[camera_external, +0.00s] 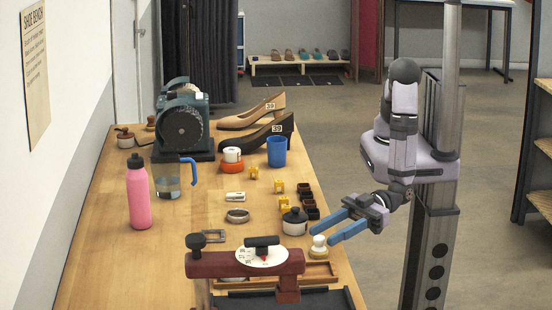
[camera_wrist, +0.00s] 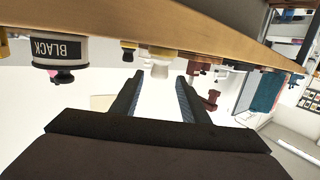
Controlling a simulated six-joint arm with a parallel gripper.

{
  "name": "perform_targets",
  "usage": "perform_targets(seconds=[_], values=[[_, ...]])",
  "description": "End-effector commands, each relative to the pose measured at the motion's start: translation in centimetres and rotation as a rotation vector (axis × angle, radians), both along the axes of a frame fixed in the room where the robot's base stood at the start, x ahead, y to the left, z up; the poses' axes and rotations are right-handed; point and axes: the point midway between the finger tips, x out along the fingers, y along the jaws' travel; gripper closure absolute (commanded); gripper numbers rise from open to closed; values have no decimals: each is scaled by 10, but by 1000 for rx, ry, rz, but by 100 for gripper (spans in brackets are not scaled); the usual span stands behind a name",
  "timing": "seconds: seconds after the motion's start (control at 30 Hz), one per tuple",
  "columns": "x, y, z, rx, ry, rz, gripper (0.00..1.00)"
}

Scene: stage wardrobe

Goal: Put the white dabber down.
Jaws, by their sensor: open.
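The white dabber (camera_external: 318,247), with a pale knob and a yellowish base, stands upright on the bench near its right edge. It also shows in the wrist view (camera_wrist: 160,62), where the bench appears upside down at the top. My gripper (camera_external: 322,235) is open, its two blue fingers reaching in from the right beside the dabber's top. In the wrist view my fingers (camera_wrist: 157,78) lie to either side of the dabber's line, with a gap between them. I cannot tell whether either finger touches it.
A white jar with a black knob (camera_external: 294,222), labelled BLACK in the wrist view (camera_wrist: 60,50), stands close behind the dabber. A wooden tray (camera_external: 318,268) and a red-brown scale-like device (camera_external: 222,264) are in front. Small brown and yellow blocks lie further back.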

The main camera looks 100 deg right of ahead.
Motion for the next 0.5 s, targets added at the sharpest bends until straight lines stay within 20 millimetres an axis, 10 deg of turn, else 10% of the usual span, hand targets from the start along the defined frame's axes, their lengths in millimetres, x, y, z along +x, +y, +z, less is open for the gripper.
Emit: perform_targets(seconds=[0.5], values=[[-22, -33, 7, -156, 213, 223, 59]])
